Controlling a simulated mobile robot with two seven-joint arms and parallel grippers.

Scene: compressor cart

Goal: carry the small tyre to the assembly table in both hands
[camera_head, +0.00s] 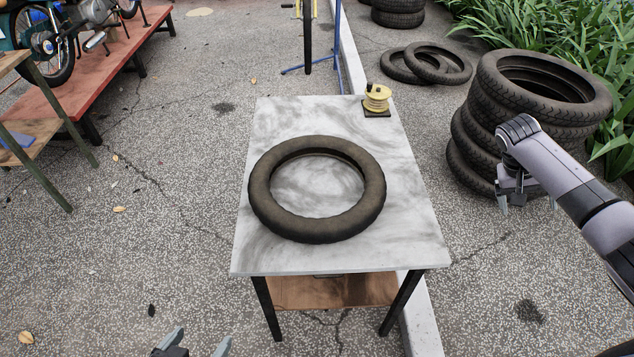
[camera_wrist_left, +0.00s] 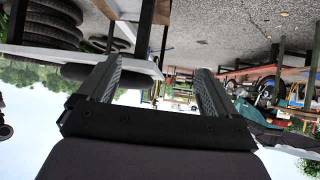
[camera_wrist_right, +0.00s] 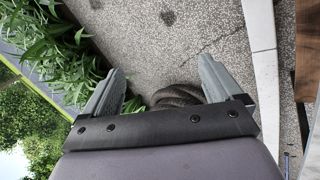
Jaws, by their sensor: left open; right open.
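The small tyre (camera_head: 262,205) is dark and worn. It lies flat on a table with a grey-white marbled top (camera_head: 405,240), near the middle. I cannot tell whether this is the assembly table. My left gripper (camera_head: 202,339) is at the bottom edge of the head view, in front of the table's near left corner, open and empty. In the left wrist view its two fingers (camera_wrist_left: 158,72) stand wide apart, with a table edge beyond them. My right gripper (camera_head: 528,203) is right of the table, in front of the tyre stack, open with nothing between its fingers (camera_wrist_right: 162,70).
A yellow spool (camera_head: 377,98) stands at the table's far right corner. A tall tyre stack (camera_head: 480,133) and green plants (camera_head: 560,35) are on the right. A red bench (camera_head: 100,68) with a motorbike is at the far left. The paving left of the table is mostly clear.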

